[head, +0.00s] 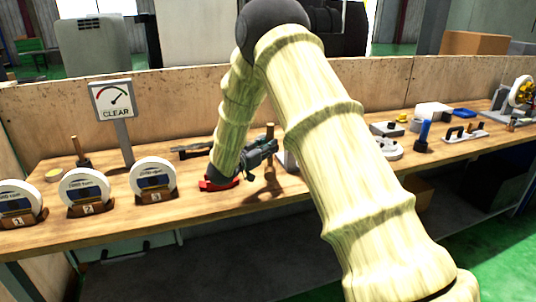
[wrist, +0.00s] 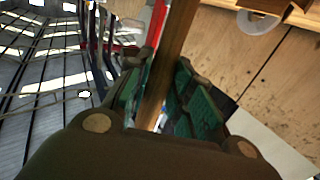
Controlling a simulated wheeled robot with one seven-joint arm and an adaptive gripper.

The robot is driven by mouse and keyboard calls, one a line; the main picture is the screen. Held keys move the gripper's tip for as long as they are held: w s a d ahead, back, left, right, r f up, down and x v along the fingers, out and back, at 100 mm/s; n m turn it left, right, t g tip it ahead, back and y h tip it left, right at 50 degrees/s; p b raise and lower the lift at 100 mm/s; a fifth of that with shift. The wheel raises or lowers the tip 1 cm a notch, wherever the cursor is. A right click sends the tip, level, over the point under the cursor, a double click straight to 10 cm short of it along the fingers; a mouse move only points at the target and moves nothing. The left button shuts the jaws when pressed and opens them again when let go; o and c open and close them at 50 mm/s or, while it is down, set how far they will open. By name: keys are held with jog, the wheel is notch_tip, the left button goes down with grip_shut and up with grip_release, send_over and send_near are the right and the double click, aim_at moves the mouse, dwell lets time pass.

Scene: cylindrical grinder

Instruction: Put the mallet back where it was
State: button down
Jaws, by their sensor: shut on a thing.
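My gripper (head: 263,150) is over the middle of the bench, pointing right, with its fingers shut on an upright wooden handle. The mallet's handle (head: 270,130) shows as a short brown stick above the fingers in the head view. In the wrist view the mallet handle (wrist: 170,55) runs between the green finger pads of my gripper (wrist: 155,105). I cannot make out the mallet's head. A dark shadow lies on the bench below the gripper. I cannot tell whether the mallet touches the bench.
A wooden bench (head: 120,205) runs across. On its left stand numbered round wheels in holders (head: 153,179), a "CLEAR" gauge sign (head: 113,100) and a dark block with a wooden rod (head: 78,150). Several parts, including a blue-topped post (head: 424,133), stand right.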

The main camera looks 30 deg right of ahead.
aim_at(268, 165)
jog(key=shift+w+d, duration=0.2)
jog(key=shift+w, duration=0.1)
jog(key=shift+f+p, duration=0.45)
jog(key=shift+f, duration=1.3)
jog(key=shift+f, duration=0.15)
jog(key=c, duration=1.3)
grip_release()
jog(key=shift+o, duration=0.2)
jog(key=b+v, duration=0.2)
jog(key=v, duration=1)
